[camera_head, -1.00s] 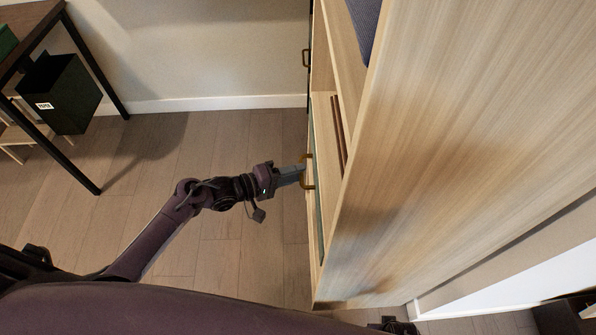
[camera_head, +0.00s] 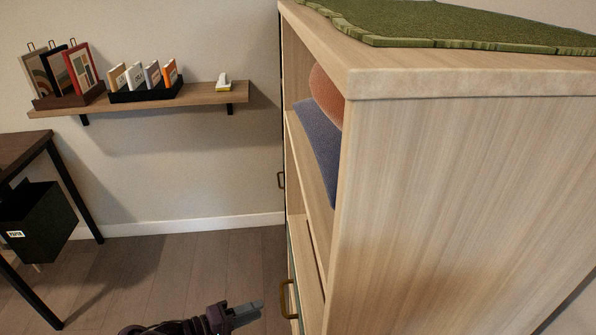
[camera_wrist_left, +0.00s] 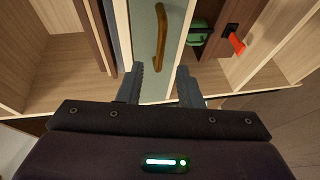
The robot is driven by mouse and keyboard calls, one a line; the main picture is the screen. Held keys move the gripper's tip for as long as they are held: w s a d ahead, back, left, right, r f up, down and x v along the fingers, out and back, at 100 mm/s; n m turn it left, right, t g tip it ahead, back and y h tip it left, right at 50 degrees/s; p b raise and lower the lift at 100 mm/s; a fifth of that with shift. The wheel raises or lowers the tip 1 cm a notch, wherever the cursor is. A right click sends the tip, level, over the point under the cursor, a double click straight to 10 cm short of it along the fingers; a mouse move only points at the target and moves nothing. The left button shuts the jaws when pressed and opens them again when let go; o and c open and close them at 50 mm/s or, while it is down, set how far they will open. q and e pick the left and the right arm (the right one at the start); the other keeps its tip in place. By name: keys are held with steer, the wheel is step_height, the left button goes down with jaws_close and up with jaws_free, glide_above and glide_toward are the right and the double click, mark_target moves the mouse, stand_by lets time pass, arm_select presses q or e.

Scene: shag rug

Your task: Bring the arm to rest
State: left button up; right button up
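My left gripper (camera_head: 246,312) is low in the head view, just left of the wooden cabinet's front. In the left wrist view its two fingers (camera_wrist_left: 160,88) stand apart with nothing between them. A brass drawer handle (camera_wrist_left: 161,42) lies ahead of the fingertips, on a pale green drawer front. The handle also shows in the head view (camera_head: 286,299), a little right of the gripper and apart from it. Most of the left arm is below the head view. My right gripper is not in view.
The tall wooden cabinet (camera_head: 450,200) fills the right side. A wall shelf (camera_head: 200,98) holds books and small boxes. A dark desk (camera_head: 25,145) and a black paper bin (camera_head: 45,225) stand at left. The floor (camera_head: 170,275) between desk and cabinet is clear.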

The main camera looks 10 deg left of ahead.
arm_select(q)
steer(key=s+a+f+m+g+y+p, duration=0.1)
steer(key=s+a+f+y+p, duration=0.25)
steer(key=f, duration=0.55)
steer(key=s+a+f+m+g+y+p, duration=0.1)
steer(key=s+f+y+p, duration=0.25)
steer(key=s+f, duration=0.4)
steer(key=s+f+m+g+y+p, duration=0.1)
steer(key=s+f, duration=0.3)
steer(key=s, duration=0.4)
steer(key=s+f+m+g+y+p, duration=0.1)
steer(key=s+f+m+g+y, duration=0.1)
steer(key=s, duration=0.7)
steer(key=s+f+m+g+y+p, duration=0.1)
steer(key=s+f+m+g, duration=0.3)
steer(key=s, duration=0.5)
step_height(320, 180, down, 2)
steer(key=shift+s+a+y+p, duration=0.15)
steer(key=shift+a+y+p, duration=0.2)
steer(key=shift+y, duration=0.35)
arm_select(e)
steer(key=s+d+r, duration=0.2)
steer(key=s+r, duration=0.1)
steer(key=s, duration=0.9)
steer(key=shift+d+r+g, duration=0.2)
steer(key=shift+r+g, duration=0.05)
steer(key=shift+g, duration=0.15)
